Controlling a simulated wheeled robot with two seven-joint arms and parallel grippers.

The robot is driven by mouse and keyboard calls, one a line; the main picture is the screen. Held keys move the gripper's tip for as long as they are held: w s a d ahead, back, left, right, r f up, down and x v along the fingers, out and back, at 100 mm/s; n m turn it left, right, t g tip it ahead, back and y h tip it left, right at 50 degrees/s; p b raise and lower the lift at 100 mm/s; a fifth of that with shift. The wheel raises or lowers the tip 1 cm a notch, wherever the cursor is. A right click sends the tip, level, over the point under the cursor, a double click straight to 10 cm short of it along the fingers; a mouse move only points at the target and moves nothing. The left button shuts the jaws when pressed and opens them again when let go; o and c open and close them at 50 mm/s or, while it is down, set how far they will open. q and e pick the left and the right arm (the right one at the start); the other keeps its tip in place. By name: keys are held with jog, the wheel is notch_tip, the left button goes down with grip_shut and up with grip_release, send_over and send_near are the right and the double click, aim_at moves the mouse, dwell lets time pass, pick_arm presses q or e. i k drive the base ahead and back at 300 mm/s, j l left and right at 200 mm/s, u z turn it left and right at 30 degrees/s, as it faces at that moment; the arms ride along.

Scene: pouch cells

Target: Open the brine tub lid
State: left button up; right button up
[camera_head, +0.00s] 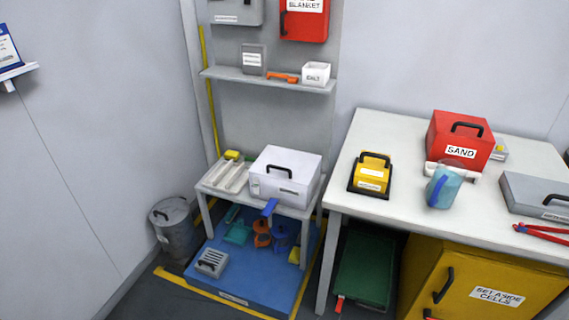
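A white lidded box (284,190), which looks like the brine tub, stands on a small white table in the middle of the view. Its lid (290,163) has a black handle on top and looks closed. A small label and a dark catch show on its front, too small to read. The inside of the tub is hidden. Neither of my grippers shows in this view.
Pale trays (229,176) lie left of the tub. A grey bin (174,226) stands at left. The right table (400,215) holds a yellow device (371,172) and a red sand box (459,140).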

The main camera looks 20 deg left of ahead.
aim_at(290, 165)
jog(key=i+j, duration=0.15)
jog(key=j, duration=0.25)
jog(key=i+j, duration=0.15)
jog(key=j, duration=0.25)
jog(key=i+j, duration=0.15)
jog(key=j, duration=0.25)
jog(key=i+j, duration=0.15)
jog(key=j, duration=0.25)
